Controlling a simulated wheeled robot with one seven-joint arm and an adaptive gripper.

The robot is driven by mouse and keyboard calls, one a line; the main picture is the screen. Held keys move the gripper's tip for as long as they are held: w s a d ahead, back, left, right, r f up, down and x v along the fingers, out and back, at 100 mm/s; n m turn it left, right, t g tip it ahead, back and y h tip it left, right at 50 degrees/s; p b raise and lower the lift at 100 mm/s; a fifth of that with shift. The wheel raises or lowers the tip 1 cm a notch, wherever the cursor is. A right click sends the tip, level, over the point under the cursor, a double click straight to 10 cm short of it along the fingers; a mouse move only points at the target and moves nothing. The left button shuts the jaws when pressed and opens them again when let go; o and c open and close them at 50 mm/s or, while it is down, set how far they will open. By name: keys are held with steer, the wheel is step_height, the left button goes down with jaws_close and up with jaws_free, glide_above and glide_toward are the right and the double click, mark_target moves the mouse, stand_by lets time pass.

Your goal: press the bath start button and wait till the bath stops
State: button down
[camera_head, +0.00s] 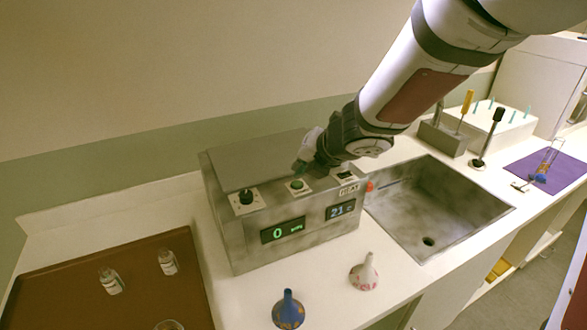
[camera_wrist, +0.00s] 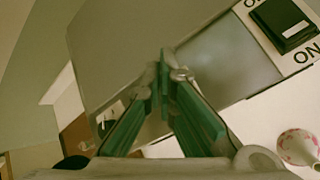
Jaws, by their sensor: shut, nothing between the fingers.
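The bath (camera_head: 235,165) is a grey metal box on the counter. Its front shows a green display (camera_head: 283,230) reading 0 and a blue display (camera_head: 340,210) reading 21. On its top edge are a black knob (camera_head: 246,197), a small green button (camera_head: 297,184) on a white plate, and a black switch (camera_head: 344,175), whose ON label shows in the wrist view (camera_wrist: 298,28). My gripper (camera_head: 302,167) is just above and behind the green button, its fingers together and empty. Contact cannot be told. In the wrist view the green fingers (camera_wrist: 165,85) hide the button.
A metal sink (camera_head: 430,205) lies right of the bath. A blue funnel (camera_head: 288,310) and a patterned white funnel (camera_head: 364,272) stand in front. A brown tray (camera_head: 60,290) with small bottles (camera_head: 110,281) is at left. A purple mat (camera_head: 555,172) is far right.

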mark_target(300, 182)
steer(key=shift+f, duration=0.1)
stand_by(0.6)
steer(key=shift+f+b, duration=0.35)
steer(key=shift+b, duration=0.2)
steer(key=shift+f+b, duration=0.35)
steer(key=shift+b, duration=0.1)
stand_by(0.7)
steer(key=shift+r, duration=0.15)
steer(key=shift+r+p, duration=0.65)
steer(key=shift+p, duration=0.35)
step_height(300, 182, up, 5)
steer(key=p, duration=0.6)
stand_by(1.0)
